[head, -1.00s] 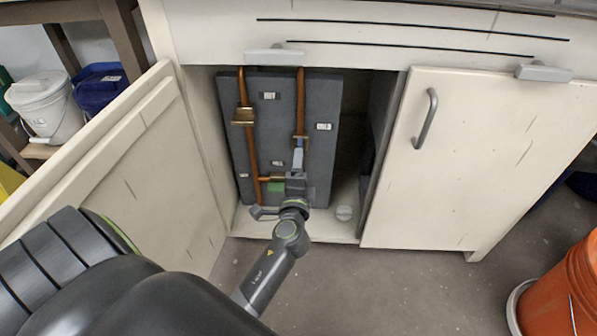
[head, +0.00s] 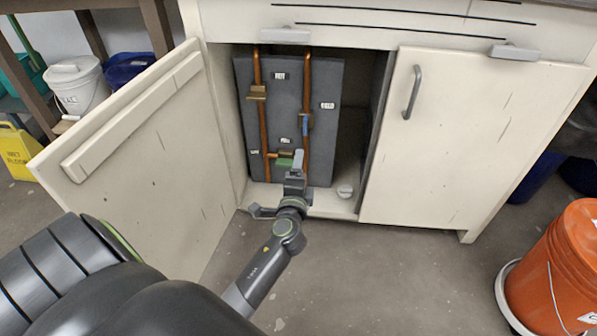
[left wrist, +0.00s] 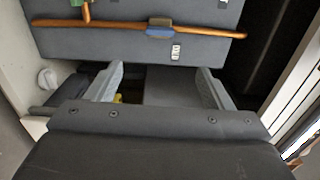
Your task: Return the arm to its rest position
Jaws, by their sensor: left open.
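My left arm reaches from the bottom of the head view toward the open cabinet (head: 215,110). Its gripper (head: 297,165) is in front of the cabinet's lower opening, overlapping the foot of the grey panel (head: 322,130) in the picture. In the left wrist view the two fingers stand apart with nothing held between them (left wrist: 160,88). Two copper pipes (head: 260,125) run down the panel, with brass fittings, a blue part (head: 305,124) and a green part (head: 283,163). In the wrist view a pipe (left wrist: 205,33) lies beyond the fingertips, apart from them. My right gripper is out of view.
The left cabinet door (head: 140,160) is swung open beside my arm; the right door (head: 455,140) is shut. A small grey knob-like piece (head: 345,191) is on the cabinet floor. An orange bucket (head: 560,270) stands at right. Bare floor (head: 390,280) lies in front.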

